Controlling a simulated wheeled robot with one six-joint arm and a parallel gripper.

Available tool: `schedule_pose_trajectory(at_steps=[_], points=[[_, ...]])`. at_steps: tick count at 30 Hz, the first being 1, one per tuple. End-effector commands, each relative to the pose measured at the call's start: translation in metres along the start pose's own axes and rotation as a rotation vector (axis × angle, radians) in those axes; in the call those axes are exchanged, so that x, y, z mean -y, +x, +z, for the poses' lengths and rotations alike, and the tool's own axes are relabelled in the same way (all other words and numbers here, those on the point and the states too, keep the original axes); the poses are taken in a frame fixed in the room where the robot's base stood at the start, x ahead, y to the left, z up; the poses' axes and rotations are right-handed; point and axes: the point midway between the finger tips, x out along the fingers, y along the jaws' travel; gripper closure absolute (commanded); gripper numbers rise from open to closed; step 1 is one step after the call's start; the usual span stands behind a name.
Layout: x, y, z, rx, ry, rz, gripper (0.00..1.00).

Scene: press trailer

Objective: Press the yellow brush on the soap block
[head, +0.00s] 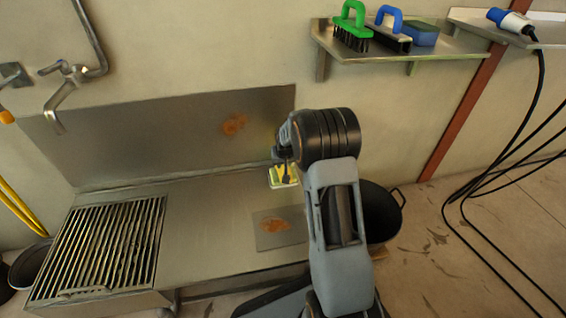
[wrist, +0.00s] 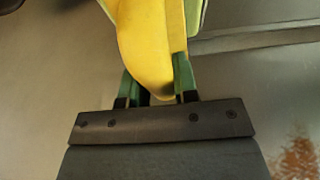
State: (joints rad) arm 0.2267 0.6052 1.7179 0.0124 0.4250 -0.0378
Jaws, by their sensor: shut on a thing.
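My gripper (wrist: 156,82) is shut on the yellow brush (wrist: 150,40), with a green-sided finger on each side of its curved handle. In the head view my gripper (head: 284,162) is small and partly hidden by my wrist, above the back of the steel counter. The yellow brush (head: 281,171) shows below it. A pale greenish edge (head: 285,184) lies under the yellow; I cannot tell whether it is the brush's base or the soap block. It also shows at the top of the wrist view. Whether brush and block touch is unclear.
A ribbed grate (head: 105,245) covers the counter's left side. A rusty-stained plate (head: 285,237) lies in front of the brush. A dark bucket (head: 380,212) stands right of my arm. A wall shelf (head: 455,49) holds green- and blue-handled brushes and a blue block.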

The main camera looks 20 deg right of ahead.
Motion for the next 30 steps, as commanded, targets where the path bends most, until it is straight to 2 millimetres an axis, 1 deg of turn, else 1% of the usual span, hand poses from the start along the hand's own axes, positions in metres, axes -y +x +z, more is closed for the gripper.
schedule_pose_trajectory(at_steps=[6, 11, 30], points=[[0.0, 0.0, 0.0, 0.001, 0.0, 0.0, 0.92], [0.0, -0.006, -0.002, 0.001, 0.0, 0.0, 0.92], [0.0, -0.055, -0.023, -0.001, 0.0, 0.0, 0.92]])
